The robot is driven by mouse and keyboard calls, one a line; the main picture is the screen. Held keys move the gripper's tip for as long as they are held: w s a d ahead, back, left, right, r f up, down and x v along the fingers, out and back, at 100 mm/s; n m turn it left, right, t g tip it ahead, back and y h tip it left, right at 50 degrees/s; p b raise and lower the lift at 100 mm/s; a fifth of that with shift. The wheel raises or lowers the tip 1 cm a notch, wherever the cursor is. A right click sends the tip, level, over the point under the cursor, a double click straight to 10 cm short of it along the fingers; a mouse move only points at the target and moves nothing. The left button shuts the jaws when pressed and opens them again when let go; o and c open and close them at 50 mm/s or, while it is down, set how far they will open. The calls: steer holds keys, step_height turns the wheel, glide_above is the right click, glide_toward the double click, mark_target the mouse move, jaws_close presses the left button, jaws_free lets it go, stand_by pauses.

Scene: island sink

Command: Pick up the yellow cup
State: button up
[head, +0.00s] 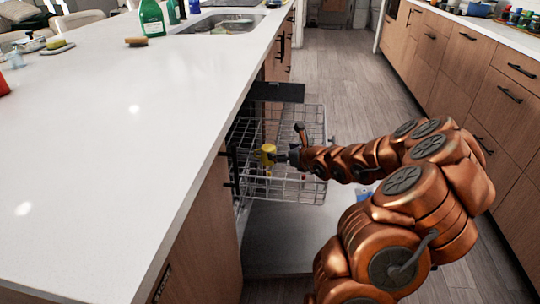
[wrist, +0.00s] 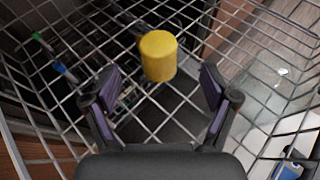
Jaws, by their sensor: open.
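The yellow cup (wrist: 158,56) stands in the wire dishwasher rack (wrist: 55,112). In the wrist view it lies ahead of my gripper (wrist: 160,92), roughly centred between the two fingertips and a little beyond them. The fingers are spread wide with nothing between them. In the head view the cup (head: 268,152) sits in the pulled-out rack (head: 305,188), just left of my gripper (head: 286,156). I cannot tell from the head view whether the gripper touches the cup.
The island counter (head: 120,130) edge runs left of the rack. The open dishwasher door (head: 290,240) lies below it. Wooden drawers (head: 465,55) line the right side, with floor (head: 345,75) between. In the wrist view, utensils (wrist: 62,70) show at left.

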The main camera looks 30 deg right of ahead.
mark_target(271, 149)
steer(key=shift+x, duration=1.25)
steer(key=shift+b+x, duration=0.4)
steer(key=shift+x, duration=2.6)
steer(key=shift+s, duration=0.1)
steer(key=c, duration=1.3)
